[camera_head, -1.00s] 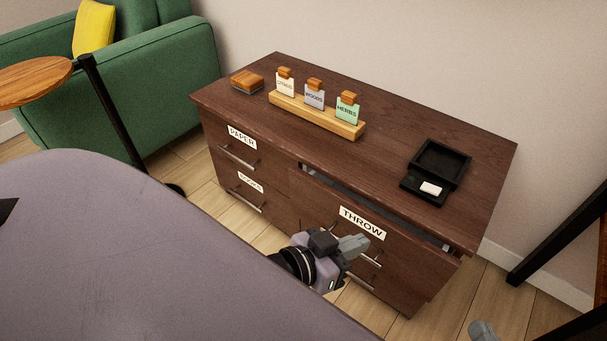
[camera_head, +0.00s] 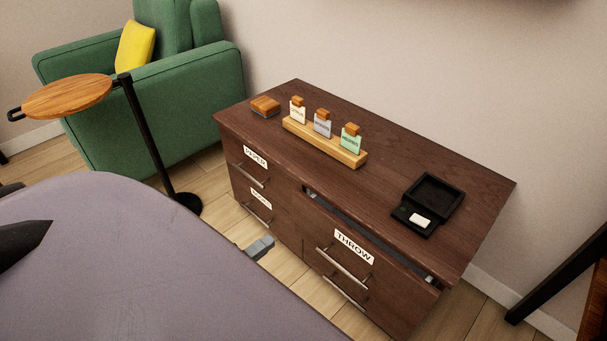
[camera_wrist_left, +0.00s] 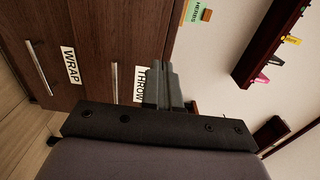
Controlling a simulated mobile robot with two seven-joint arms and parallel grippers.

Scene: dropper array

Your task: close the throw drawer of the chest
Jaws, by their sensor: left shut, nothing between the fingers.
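The dark brown chest (camera_head: 395,165) stands against the wall. Its throw drawer (camera_head: 385,272), upper right with a white THROW label (camera_head: 354,246) and a bar handle (camera_head: 343,267), is ajar, with a dark gap behind its top edge. My left gripper (camera_head: 262,247) is shut and empty, left of the throw drawer and in front of the chest; my grey body hides most of it. In the left wrist view the shut fingers (camera_wrist_left: 168,84) overlap the THROW label (camera_wrist_left: 141,84); I cannot tell whether they touch the front. My right gripper is not in view.
The paper drawer (camera_head: 241,160) and the one below look shut. A side table (camera_head: 68,97) and green armchair (camera_head: 150,105) stand left.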

